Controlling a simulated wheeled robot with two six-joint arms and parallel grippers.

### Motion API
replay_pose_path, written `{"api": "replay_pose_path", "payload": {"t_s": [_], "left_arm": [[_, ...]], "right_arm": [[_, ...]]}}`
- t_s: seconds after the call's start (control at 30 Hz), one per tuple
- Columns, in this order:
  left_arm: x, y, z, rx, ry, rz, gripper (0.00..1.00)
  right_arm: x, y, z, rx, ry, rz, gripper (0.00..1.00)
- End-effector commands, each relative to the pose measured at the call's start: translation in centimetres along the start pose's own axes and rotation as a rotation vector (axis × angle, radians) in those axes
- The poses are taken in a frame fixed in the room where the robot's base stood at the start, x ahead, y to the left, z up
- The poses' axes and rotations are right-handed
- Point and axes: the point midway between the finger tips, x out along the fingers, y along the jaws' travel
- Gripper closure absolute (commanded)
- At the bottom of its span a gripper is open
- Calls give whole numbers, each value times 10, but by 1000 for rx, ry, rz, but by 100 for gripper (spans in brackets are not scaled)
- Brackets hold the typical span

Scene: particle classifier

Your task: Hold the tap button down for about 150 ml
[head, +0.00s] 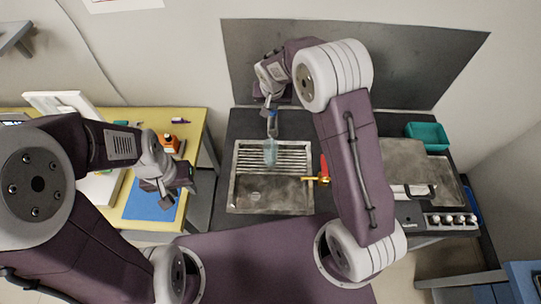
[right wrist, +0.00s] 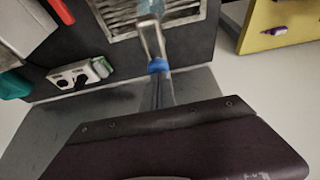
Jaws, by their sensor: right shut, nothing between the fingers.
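The tap (head: 273,128) stands at the back of the sink, and it also shows in the right wrist view (right wrist: 151,35). A blue button (right wrist: 157,66) is at its near end in the right wrist view. A clear teal vessel (head: 269,153) stands under the spout on the sink's rack, its top partly visible in the right wrist view (right wrist: 150,6). My right gripper (right wrist: 162,82) is shut and empty, its tips at the blue button; I cannot tell if they press it. My left gripper (head: 174,192) hangs above a blue mat; its jaw opening is unclear.
The metal sink (head: 238,190) sits in a dark counter. A red-and-yellow valve (head: 322,172) is at its right. A teal bin (head: 427,133) and a stove with knobs (head: 451,220) are further right. A yellow table (head: 193,130) with an orange bottle (head: 169,143) is left.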

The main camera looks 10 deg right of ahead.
Motion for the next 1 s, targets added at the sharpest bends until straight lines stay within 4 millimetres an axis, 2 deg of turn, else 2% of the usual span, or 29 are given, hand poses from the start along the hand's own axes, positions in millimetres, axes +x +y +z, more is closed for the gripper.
{"api": "replay_pose_path", "payload": {"t_s": [0.5,1.0], "left_arm": [[-51,1,-5,0,0,0,64],[-49,1,-5,0,0,0,64]], "right_arm": [[-65,0,-27,0,-1,0,100],[-64,0,-27,0,-1,0,100]]}}
